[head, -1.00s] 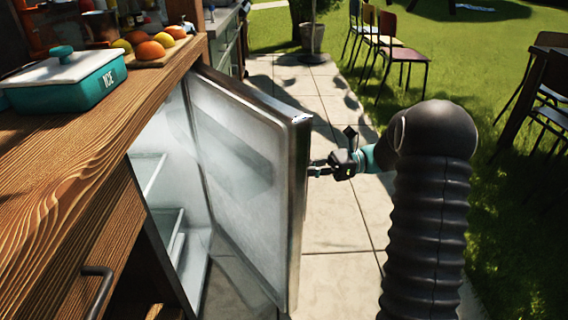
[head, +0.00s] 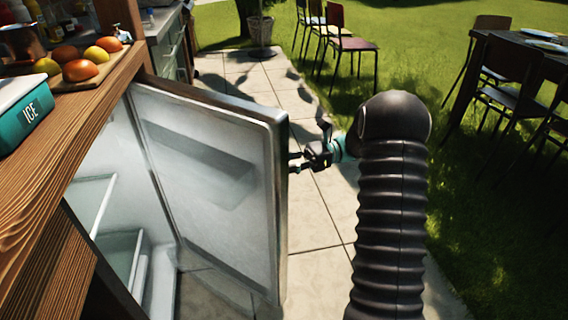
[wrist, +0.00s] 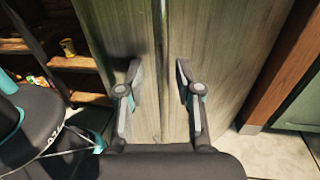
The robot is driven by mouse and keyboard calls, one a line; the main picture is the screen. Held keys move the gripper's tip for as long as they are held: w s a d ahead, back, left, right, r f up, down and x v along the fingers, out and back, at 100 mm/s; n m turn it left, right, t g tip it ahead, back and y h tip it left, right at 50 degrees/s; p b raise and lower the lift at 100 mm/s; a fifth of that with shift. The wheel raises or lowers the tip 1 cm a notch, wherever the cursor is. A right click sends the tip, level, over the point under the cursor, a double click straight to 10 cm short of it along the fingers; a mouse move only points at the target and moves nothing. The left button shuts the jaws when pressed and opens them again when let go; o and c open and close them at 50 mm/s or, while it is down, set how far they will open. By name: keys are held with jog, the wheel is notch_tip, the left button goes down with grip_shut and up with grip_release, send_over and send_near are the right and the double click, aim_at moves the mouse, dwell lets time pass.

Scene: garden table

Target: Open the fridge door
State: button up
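The fridge door (head: 225,190) stands wide open in the head view, swung out from the wooden counter. Its pale inner face shows, and the lit fridge interior (head: 100,205) with shelves is visible at the left. My gripper (head: 295,162) is at the outer side of the door's free edge. In the wrist view my gripper (wrist: 158,78) has its two fingers apart, facing the wood-look door front (wrist: 222,50). A thin vertical strip runs between the fingers, with gaps on both sides. The handle cannot be made out clearly, and contact is unclear.
The wooden counter (head: 60,140) holds a teal and white ice box (head: 28,112) and a board with several fruits (head: 80,70). Paving (head: 325,265) lies clear beyond the door. Chairs (head: 352,45) and a dark table (head: 515,52) stand on the grass.

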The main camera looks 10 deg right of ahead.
jog(key=shift+a, duration=0.3)
notch_tip(320, 180, up, 10)
dwell(0.4)
jog(key=shift+c, duration=0.3)
